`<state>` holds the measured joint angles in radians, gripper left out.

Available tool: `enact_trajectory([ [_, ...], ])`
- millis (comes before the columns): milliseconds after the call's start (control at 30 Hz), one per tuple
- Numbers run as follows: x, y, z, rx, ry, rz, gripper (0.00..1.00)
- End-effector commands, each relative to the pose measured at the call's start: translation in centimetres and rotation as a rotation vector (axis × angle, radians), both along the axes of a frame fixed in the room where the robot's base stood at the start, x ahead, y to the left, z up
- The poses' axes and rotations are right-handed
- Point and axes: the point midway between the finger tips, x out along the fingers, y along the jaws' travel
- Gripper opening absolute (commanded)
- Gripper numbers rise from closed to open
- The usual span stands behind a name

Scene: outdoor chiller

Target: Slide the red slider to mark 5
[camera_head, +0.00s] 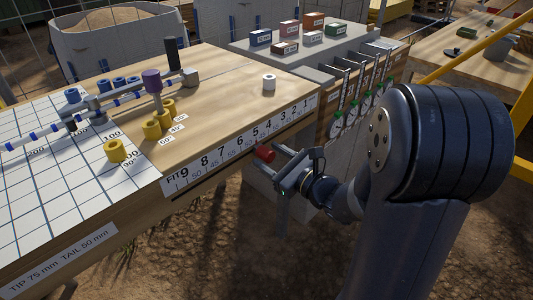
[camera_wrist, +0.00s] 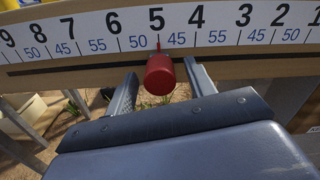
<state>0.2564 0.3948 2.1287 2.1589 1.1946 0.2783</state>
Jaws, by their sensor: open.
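The red slider (camera_wrist: 160,74) is a round knob with a thin upright pointer, below the numbered scale (camera_wrist: 100,34) in the wrist view. Its pointer stands at the 5 tick, or very close to it. In the head view the red slider (camera_head: 265,154) shows at the table's front edge, under the scale strip (camera_head: 240,145). My gripper (camera_head: 280,172) also shows in the head view, in front of the edge.
Open ground lies in front of the table.

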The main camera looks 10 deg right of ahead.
Motion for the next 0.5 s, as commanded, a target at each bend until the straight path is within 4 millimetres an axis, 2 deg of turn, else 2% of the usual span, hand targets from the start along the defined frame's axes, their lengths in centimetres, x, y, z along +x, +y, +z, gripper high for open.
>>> enact_trajectory([
  [200,-3.2,-2.4,0.2,0.002,0.002,-0.006,0.52],
  [500,-6.3,-4.7,0.1,0.001,0.001,-0.004,0.52],
])
